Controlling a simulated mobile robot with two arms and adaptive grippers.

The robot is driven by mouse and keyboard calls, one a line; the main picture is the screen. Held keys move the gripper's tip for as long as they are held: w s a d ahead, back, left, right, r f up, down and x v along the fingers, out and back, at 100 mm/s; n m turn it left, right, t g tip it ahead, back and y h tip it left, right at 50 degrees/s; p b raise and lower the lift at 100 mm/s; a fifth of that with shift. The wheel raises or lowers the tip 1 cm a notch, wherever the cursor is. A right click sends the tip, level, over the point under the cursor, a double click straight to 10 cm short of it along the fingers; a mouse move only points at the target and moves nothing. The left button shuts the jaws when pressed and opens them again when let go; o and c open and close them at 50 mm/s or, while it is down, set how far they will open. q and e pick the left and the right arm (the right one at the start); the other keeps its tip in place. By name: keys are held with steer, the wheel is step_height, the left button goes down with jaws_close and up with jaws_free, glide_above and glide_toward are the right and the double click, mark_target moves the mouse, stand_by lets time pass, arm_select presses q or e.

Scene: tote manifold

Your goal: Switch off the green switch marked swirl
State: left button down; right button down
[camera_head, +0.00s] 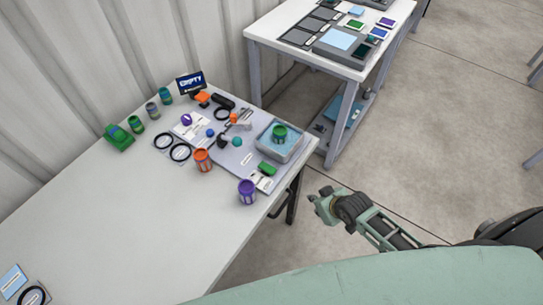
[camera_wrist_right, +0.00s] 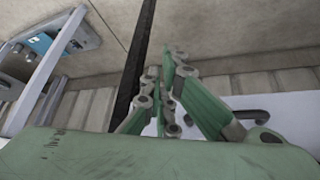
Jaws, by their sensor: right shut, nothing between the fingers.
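A small green block (camera_head: 267,168), which may be the switch, sits at the right corner of a grey panel (camera_head: 233,160) on the white table. Its marking is too small to read, and I cannot tell its on or off position. My right gripper (camera_head: 322,206) is shut and empty, off the table's right side, apart from the panel. Its green fingers (camera_wrist_right: 163,78) show close together in the right wrist view, with nothing between them. My left gripper is not in view.
A grey tray (camera_head: 293,153) holds a green cup (camera_head: 280,134) beside the block. A purple cup (camera_head: 247,191) and an orange cup (camera_head: 203,160) stand nearby. A second table (camera_head: 272,26) stands behind.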

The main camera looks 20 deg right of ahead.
steer(key=w+a+r+n+y, duration=0.1)
steer(key=a+r, duration=0.1)
steer(key=r, duration=0.8)
steer(key=w+a+r+n+y+p, duration=0.1)
steer(key=w+a+r+n+y, duration=0.1)
steer(key=r, duration=0.7)
steer(key=w+a+r+n+t+y, duration=0.1)
steer(key=a+r, duration=0.3)
steer(key=r, duration=0.6)
steer(key=shift+w+a+r+n+y, duration=0.2)
steer(key=shift+r+n+y, duration=0.1)
steer(key=shift+n, duration=0.1)
steer(key=p, duration=0.3)
glide_above(272, 169)
step_height(272, 169, down, 7)
steer(key=shift+w+a+r, duration=0.1)
step_height(272, 169, down, 3)
steer(key=shift+r, duration=0.1)
steer(key=shift+f, duration=0.75)
